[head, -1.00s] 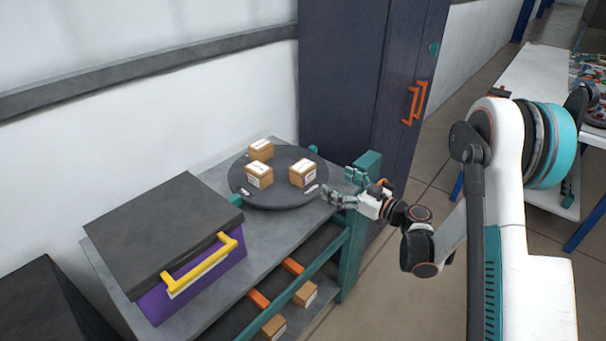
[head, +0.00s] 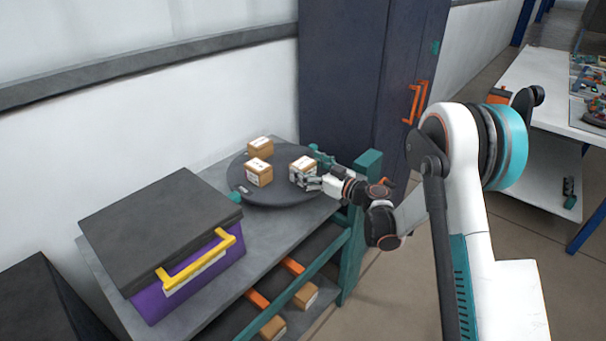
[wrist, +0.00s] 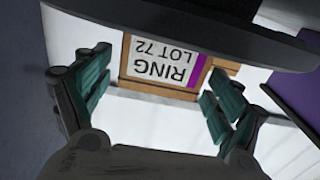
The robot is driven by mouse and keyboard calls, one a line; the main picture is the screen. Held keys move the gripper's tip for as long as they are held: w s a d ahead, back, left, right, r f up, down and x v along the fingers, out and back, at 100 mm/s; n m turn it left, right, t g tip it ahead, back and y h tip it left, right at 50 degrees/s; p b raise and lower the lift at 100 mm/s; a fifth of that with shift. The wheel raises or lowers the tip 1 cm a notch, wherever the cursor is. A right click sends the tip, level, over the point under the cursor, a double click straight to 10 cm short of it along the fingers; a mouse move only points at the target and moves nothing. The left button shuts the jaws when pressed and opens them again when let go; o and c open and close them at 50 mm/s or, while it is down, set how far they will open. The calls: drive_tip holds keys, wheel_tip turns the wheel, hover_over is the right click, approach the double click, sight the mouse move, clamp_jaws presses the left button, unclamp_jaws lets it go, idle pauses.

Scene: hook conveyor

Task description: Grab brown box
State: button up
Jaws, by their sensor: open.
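Three brown boxes with white labels stand on a round dark tray: one at the back (head: 260,145), one at the front left (head: 259,173), and one at the right (head: 300,165). My gripper (head: 308,180) is at the right box, its fingers partly covering that box's front. In the wrist view, the box (wrist: 165,65) shows a label reading "RING LOT 72" with a purple stripe. It sits ahead, between the two spread teal fingers of my gripper (wrist: 155,95), which is open and empty. I cannot tell whether a finger touches the box.
The round tray (head: 275,197) rests on a grey bench (head: 262,225). A purple bin (head: 190,285) with a dark lid and yellow handle stands left. A teal post (head: 366,165) is close to my arm. More boxes (head: 305,295) lie on the lower shelf.

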drive_tip(key=shift+x, duration=0.95)
drive_tip(key=c, duration=1.2)
